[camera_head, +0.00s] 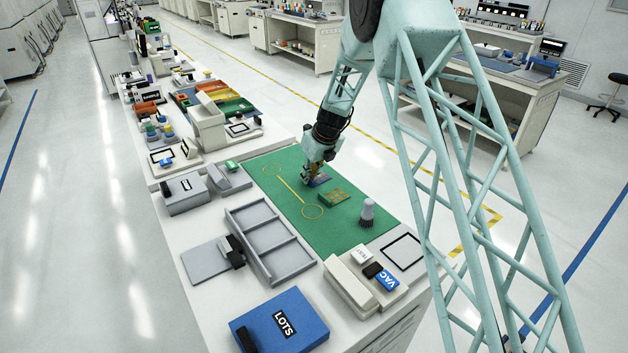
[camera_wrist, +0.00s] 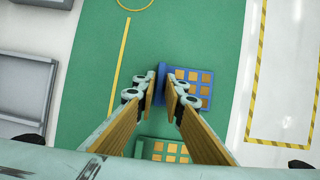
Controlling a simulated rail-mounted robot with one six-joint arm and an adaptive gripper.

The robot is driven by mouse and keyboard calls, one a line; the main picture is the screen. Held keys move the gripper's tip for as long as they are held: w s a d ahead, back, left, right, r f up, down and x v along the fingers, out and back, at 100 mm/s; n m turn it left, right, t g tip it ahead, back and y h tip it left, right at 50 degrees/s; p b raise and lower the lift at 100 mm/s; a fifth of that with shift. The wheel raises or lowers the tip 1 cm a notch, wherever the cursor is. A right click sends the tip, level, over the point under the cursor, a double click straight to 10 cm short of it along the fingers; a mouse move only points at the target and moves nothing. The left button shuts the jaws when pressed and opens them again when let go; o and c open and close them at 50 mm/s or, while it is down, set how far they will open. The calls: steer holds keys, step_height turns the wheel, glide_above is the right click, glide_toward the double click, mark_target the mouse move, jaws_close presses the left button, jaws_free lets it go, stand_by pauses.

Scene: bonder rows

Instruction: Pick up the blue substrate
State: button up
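The blue substrate (camera_head: 321,180) lies on the green mat (camera_head: 280,190) by my gripper (camera_head: 311,179). In the wrist view the blue substrate (camera_wrist: 197,76) shows gold squares and a plain blue strip along its left edge. My gripper's fingertips (camera_wrist: 162,86) are on either side of that strip, with a narrow gap between them filled by blue. Whether they press on it cannot be told. The right finger hides part of the substrate's squares.
A green substrate with gold squares (camera_head: 333,197) lies close by, nearer the front; it also shows in the wrist view (camera_wrist: 170,149). A grey brush-like object (camera_head: 368,213) stands on the mat. A grey divided tray (camera_head: 268,243) is to the left. The mat's left part is clear.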

steer(key=shift+c, duration=0.7)
jaws_close()
steer(key=shift+r, duration=0.1)
steer(key=shift+r+p, duration=0.45)
steer(key=shift+r, duration=1.2)
steer(key=s, duration=0.5)
steer(key=s+d+r, duration=0.1)
steer(key=s, duration=0.4)
steer(key=s+d, duration=0.1)
steer(key=s, duration=0.4)
steer(key=shift+s+r+b, duration=0.25)
steer(key=shift+s+b, duration=0.15)
